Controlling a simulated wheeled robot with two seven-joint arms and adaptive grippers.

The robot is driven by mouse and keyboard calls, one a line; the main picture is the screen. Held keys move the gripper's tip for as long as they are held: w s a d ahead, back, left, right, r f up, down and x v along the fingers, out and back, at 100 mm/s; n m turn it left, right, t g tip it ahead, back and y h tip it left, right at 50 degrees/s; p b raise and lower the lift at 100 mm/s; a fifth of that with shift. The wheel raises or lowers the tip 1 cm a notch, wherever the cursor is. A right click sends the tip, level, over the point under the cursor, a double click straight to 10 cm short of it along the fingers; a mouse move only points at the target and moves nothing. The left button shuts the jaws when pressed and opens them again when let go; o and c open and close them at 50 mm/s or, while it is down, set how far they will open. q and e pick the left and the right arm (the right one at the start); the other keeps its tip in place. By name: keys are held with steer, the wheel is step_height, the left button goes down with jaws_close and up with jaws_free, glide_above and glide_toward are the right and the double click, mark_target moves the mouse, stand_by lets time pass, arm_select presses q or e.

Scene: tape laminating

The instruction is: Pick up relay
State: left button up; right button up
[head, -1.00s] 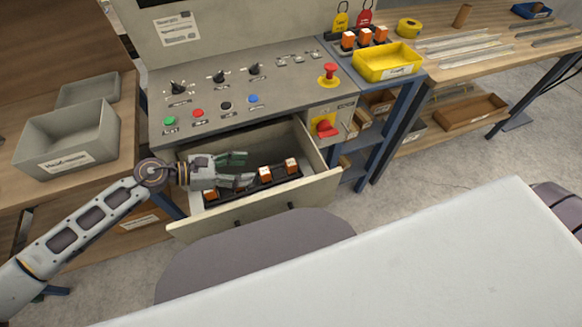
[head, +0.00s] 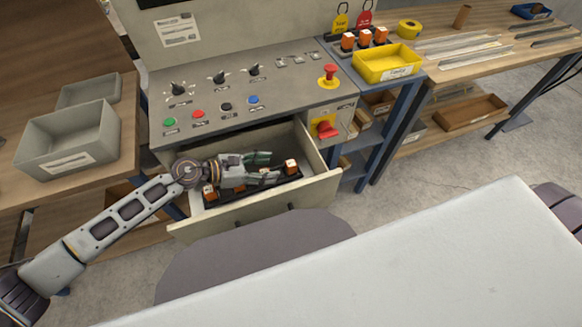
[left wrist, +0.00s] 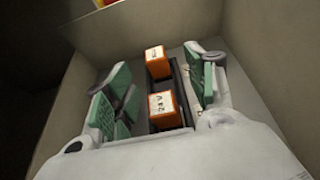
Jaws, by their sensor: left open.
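Orange and white relays sit on a black rail in the open drawer (head: 322,187). One relay (head: 291,167) shows clear at the rail's right end, and another (head: 209,192) stands at its left end. A relay between them is partly hidden by my left gripper (head: 272,167). This gripper is open inside the drawer, above the rail. In the left wrist view, a nearer relay marked 24V (left wrist: 163,108) and a farther relay (left wrist: 157,62) show between the spread green fingers (left wrist: 157,98). No grip on a relay shows. My right gripper is out of view.
The control panel (head: 300,88) with knobs and buttons overhangs the drawer's back. Grey bins (head: 50,135) stand on the left bench. A yellow bin (head: 388,65) and more relays (head: 365,38) stand at the right. The drawer walls are close around my gripper.

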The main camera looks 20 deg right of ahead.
mark_target(286, 165)
arm_select(q)
steer(key=shift+d+f, duration=0.2)
steer(key=shift+d, duration=0.2)
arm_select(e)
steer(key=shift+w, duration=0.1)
arm_select(q)
steer(key=shift+w+d+f, duration=0.2)
steer(key=shift+d+f, duration=0.05)
steer(key=shift+d, duration=0.4)
steer(key=shift+w+x, duration=0.2)
steer(key=shift+x, duration=1.7)
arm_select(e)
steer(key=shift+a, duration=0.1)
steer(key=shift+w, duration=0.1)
